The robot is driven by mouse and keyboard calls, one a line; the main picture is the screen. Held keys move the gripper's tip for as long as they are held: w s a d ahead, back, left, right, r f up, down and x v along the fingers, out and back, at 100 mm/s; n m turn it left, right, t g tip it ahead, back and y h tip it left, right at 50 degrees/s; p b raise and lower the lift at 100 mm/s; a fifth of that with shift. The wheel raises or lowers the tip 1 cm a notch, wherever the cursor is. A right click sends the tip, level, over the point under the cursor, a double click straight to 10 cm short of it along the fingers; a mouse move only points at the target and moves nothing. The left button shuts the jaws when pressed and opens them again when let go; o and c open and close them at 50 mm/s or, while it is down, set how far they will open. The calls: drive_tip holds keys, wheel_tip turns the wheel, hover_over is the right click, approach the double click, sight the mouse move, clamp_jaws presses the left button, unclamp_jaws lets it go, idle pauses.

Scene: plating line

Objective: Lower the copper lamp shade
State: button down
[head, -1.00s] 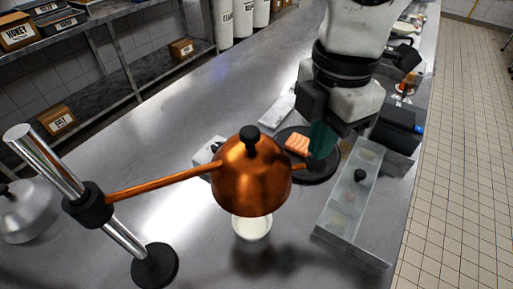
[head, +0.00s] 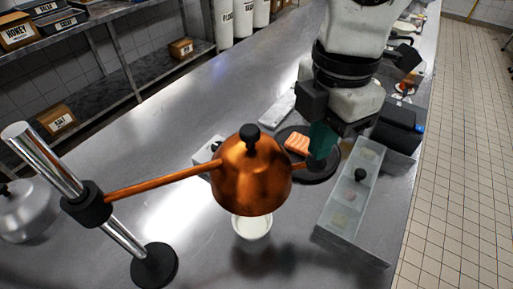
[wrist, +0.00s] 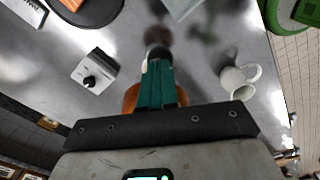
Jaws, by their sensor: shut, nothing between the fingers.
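The copper lamp shade (head: 250,180) hangs at the end of a copper arm (head: 160,181) held by a black collar (head: 88,205) on a tilted chrome post. It has a black knob (head: 250,133) on top and a short copper handle on its right side. A white bowl (head: 252,227) shows below it. My gripper (head: 320,143) is shut and empty, its green fingers by the handle's end; I cannot tell whether they touch. In the wrist view the shut fingers (wrist: 155,85) cover the middle of the shade, and its copper edge (wrist: 130,98) shows beside them.
A dark round plate (head: 318,174) with a salmon piece (head: 297,145) lies behind the shade. A clear lidded container (head: 345,210) stands at right, near the counter edge.

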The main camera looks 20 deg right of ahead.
drive_tip(key=shift+f+b, duration=3.75)
drive_tip(key=shift+r+p, duration=2)
drive_tip(key=shift+r, duration=2.65)
